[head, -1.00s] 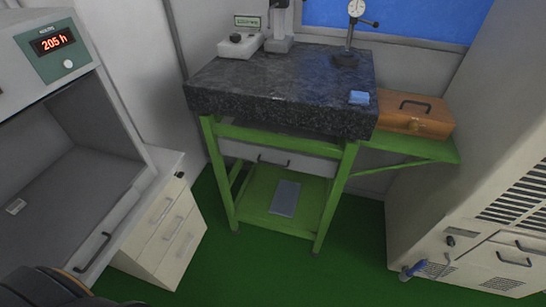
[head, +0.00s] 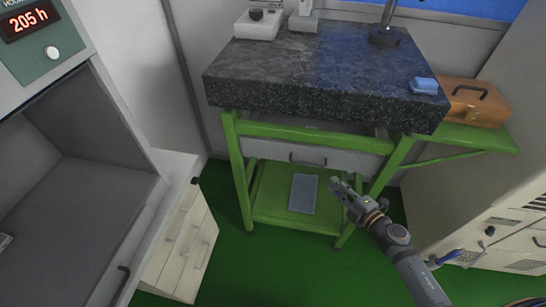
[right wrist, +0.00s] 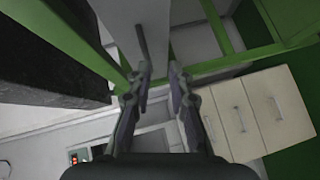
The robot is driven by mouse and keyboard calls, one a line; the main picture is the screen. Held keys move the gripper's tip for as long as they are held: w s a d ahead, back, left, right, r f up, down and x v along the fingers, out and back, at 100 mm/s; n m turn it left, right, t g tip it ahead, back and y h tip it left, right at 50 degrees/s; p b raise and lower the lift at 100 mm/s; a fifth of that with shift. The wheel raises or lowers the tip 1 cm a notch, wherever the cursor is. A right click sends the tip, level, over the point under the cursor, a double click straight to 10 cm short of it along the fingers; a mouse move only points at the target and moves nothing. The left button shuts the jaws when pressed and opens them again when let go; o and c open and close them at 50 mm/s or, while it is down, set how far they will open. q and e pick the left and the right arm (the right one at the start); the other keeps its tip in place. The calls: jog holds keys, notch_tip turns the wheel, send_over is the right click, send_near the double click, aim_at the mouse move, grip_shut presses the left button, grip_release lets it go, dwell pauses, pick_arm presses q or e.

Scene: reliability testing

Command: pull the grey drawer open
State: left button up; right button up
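The grey drawer (head: 345,160) sits under the dark granite slab, in the green stand, and looks shut. Its dark bar handle (head: 307,160) shows on the drawer front. My right gripper (head: 340,184) is in front of the stand, to the right of the handle and lower in the picture. In the right wrist view the right gripper's fingers (right wrist: 162,76) are apart with nothing between them. The drawer front (right wrist: 118,18) and handle (right wrist: 142,42) show just beyond the left finger; I cannot tell whether they touch. My left gripper is not in view.
The granite slab (head: 310,75) overhangs the drawer. Green stand legs (head: 238,170) flank it, and a grey plate (head: 303,193) lies on the lower shelf. Green floor in front is free.

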aim_at(307, 164)
jog(key=shift+n+y, duration=0.5)
jog(key=shift+n, duration=0.4)
jog(key=w+a, duration=0.2)
jog(key=w, duration=0.1)
jog(key=w+a, duration=0.3)
jog(key=w+a+p, duration=0.1)
jog(key=w+a, duration=0.2)
jog(key=shift+w+r, duration=0.25)
jog(key=shift+r, duration=0.1)
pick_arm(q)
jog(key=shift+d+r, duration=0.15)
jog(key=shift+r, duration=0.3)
pick_arm(e)
grip_shut()
